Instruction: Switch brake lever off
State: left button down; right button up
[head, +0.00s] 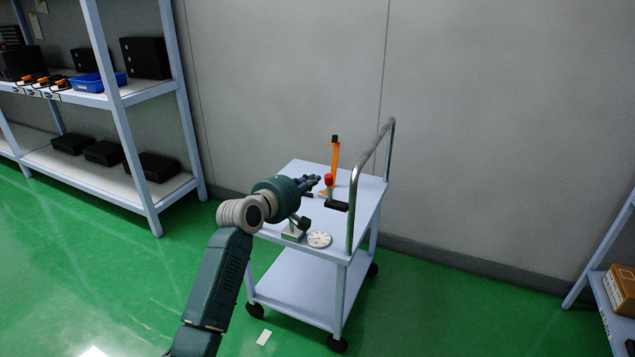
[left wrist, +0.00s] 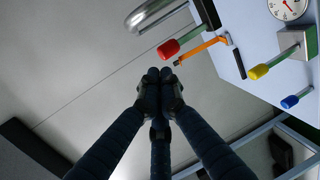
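Several levers stand on a grey cart (head: 315,275). An orange lever (head: 335,158) with a dark tip rises upright in the head view; it also shows in the left wrist view (left wrist: 204,46). A red-knobbed lever (head: 328,179) is beside it, its red knob (left wrist: 168,48) near my fingertips in the left wrist view. Nothing marks which one is the brake lever. My left gripper (head: 308,182) is above the cart top, just left of these levers. Its fingers (left wrist: 159,76) are together and empty, apart from the orange tip in the wrist view. My right gripper is not in view.
A yellow knob (left wrist: 258,71), a blue knob (left wrist: 290,102) and a round gauge (head: 319,239) are also on the cart. The cart's handrail (head: 352,210) rises on the right. Shelving (head: 122,110) stands at left, with open green floor between.

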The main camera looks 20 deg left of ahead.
pick_arm(q)
jog(key=shift+v, duration=1.85)
jog(key=shift+a, duration=0.1)
jog(key=shift+w, duration=0.1)
